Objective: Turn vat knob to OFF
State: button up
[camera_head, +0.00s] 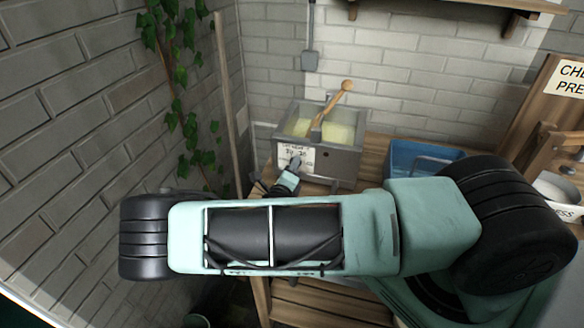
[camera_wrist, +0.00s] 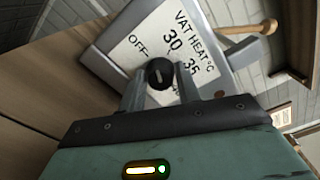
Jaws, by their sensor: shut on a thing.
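The vat (camera_head: 346,160) is a grey metal box with pale yellow contents, standing on the wooden bench. Its front carries a white label (camera_wrist: 137,42) reading VAT HEAT °C, with OFF, 30 and 35 marked. The black round vat knob (camera_wrist: 159,72) sits below the label's numbers in the wrist view. My gripper (camera_wrist: 160,80) has its two grey fingers on either side of the knob, shut on it. A light line on the knob's face points roughly up in the wrist picture, between OFF and 30; its exact setting is hard to tell. In the head view my gripper (camera_head: 294,164) is small at the label, and the knob is hidden.
A wooden spoon (camera_head: 340,96) leans out of the vat. A blue tub (camera_head: 425,155) stands to the vat's right. A wooden press (camera_head: 540,110) and a white container (camera_head: 560,190) are at the far right. Brick walls and a vine (camera_head: 185,90) bound the left.

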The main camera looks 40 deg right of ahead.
jog(key=n, duration=0.4)
jog(key=shift+f+n, duration=0.1)
jog(key=shift+n, duration=0.3)
dwell(0.4)
jog(key=o, duration=1)
jog(key=shift+c, duration=0.2)
jog(key=shift+a, duration=0.15)
jog(key=b+v, duration=0.4)
jog(key=v, duration=1.2)
jog(key=shift+f+b, duration=0.15)
jog(key=shift+b, duration=0.2)
jog(key=shift+s+a, duration=0.45)
jog(key=shift+s, duration=0.05)
